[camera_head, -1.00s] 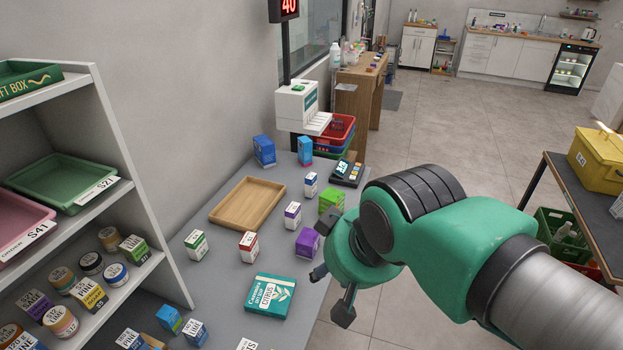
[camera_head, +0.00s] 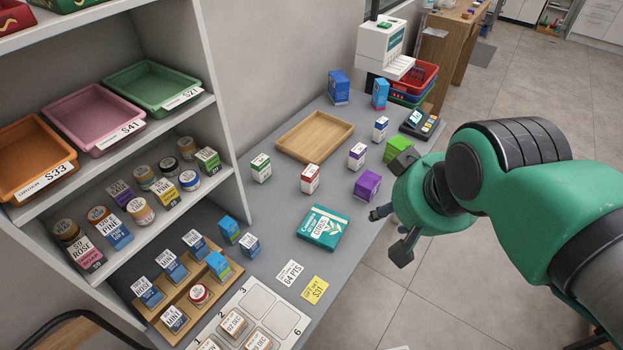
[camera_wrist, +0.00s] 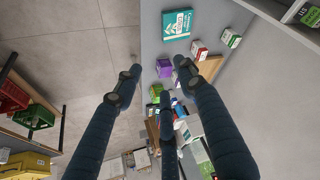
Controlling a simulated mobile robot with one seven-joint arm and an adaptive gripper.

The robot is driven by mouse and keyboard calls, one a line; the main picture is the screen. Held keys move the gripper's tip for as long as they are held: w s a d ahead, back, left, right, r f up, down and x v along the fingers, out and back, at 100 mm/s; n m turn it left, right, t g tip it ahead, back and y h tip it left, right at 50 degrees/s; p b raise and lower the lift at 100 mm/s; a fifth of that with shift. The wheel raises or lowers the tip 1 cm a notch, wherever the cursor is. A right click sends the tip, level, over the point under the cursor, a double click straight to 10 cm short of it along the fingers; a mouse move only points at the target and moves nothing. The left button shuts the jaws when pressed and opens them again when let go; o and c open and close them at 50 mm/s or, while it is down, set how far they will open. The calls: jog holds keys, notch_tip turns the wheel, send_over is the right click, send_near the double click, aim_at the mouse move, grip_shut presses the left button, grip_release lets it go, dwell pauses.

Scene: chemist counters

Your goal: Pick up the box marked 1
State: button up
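I cannot make out a mark 1 on any box. Small white boxes stand upright on the grey counter: one green-banded (camera_head: 260,168), one red-banded (camera_head: 310,179), one purple-banded (camera_head: 357,155) and one blue-banded (camera_head: 380,128). Their marks are too small to read surely. A purple box (camera_head: 367,185) and a green box (camera_head: 397,148) stand near the counter's right edge. A flat teal box (camera_head: 321,228) lies nearer. My gripper (camera_head: 389,232) is open and empty, by the counter's right edge, right of the teal box. In the wrist view its fingers (camera_wrist: 154,78) are spread apart.
An empty wooden tray (camera_head: 316,136) lies behind the small boxes. Two blue boxes (camera_head: 339,88) and a card terminal (camera_head: 421,123) stand farther back. A white numbered tray (camera_head: 265,302) and wooden stand (camera_head: 160,303) are in front. Shelves (camera_head: 222,115) rise at left.

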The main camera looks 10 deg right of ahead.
dwell(0.3)
jog(key=o, duration=0.7)
jog(key=shift+w, duration=0.1)
jog(key=w+f+n+g+h+p, duration=0.1)
jog(key=w+f+n+h+p, duration=0.2)
jog(key=w+n, duration=0.6)
jog(key=w+f+n+h+p, duration=0.15)
jog(key=w+f+n, duration=0.3)
jog(key=w, duration=0.95)
jog(key=w+a+f+n, duration=0.4)
jog(key=a+f, duration=0.1)
jog(key=w+a+f+n+t+h+p, duration=0.1)
jog(key=w+a+f+n, duration=0.3)
jog(key=a+f+n, duration=0.1)
jog(key=w+a+f+n+t+p, duration=0.1)
jog(key=w+a+f+n, duration=0.3)
jog(key=w+f+n, duration=0.1)
jog(key=shift+a+f+n, duration=0.25)
jog(key=shift+a+f, duration=0.15)
jog(key=shift+f, duration=0.15)
